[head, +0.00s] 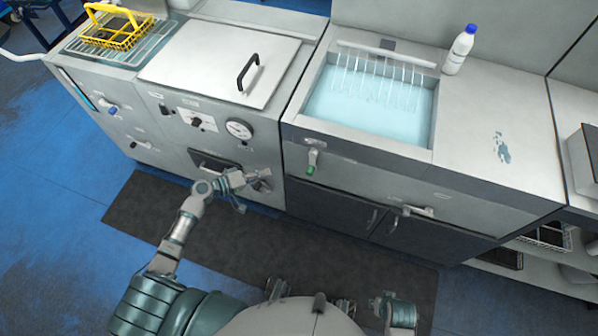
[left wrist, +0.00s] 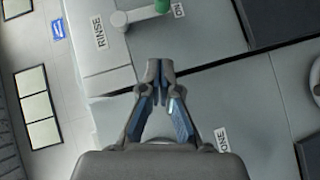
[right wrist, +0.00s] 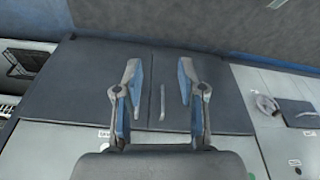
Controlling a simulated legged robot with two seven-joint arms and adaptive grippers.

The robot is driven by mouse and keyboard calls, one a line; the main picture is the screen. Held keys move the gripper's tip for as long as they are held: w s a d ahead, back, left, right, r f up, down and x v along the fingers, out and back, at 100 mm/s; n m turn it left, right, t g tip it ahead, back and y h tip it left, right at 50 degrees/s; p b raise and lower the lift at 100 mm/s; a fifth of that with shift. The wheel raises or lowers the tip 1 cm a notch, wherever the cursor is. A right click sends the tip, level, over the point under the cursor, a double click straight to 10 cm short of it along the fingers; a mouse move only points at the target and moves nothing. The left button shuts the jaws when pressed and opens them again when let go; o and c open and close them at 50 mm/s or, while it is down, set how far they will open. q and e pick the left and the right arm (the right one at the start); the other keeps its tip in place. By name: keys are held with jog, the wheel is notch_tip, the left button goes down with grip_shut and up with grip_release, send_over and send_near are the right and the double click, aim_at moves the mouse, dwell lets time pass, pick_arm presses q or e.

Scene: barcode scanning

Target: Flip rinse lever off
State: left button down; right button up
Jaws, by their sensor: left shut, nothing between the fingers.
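The rinse lever (head: 311,157) has a green end and a pale metal arm, on the front panel below the rinse basin. In the left wrist view the lever (left wrist: 142,14) is at the top edge, partly cut off. Its green knob lies beside an "ON" label (left wrist: 178,10), with a "RINSE" label (left wrist: 99,33) to the left. My left gripper (left wrist: 160,68) is shut and empty, apart from the lever; in the head view it is left of and below the lever. My right gripper (right wrist: 160,78) is open and empty, facing dark cabinet doors (right wrist: 178,90).
Thin water streams (head: 375,82) stand over the blue water of the rinse basin (head: 425,125). A white bottle with a blue cap (head: 459,50) stands right of it. A lidded unit (head: 210,55) and a yellow basket (head: 118,32) are at left. Another handle (head: 412,210) sticks out lower right.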

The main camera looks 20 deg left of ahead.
pick_arm(q)
send_near(311, 165)
jog(key=w+d+f, duration=0.2)
jog(key=w+d, duration=0.1)
jog(key=shift+w+d+f, duration=0.15)
jog(key=shift+w+f, duration=0.05)
jog(key=shift+f, duration=0.1)
pick_arm(e)
jog(key=shift+s+a+f, duration=0.15)
jog(key=shift+s+f, duration=0.1)
jog(key=shift+s, duration=0.25)
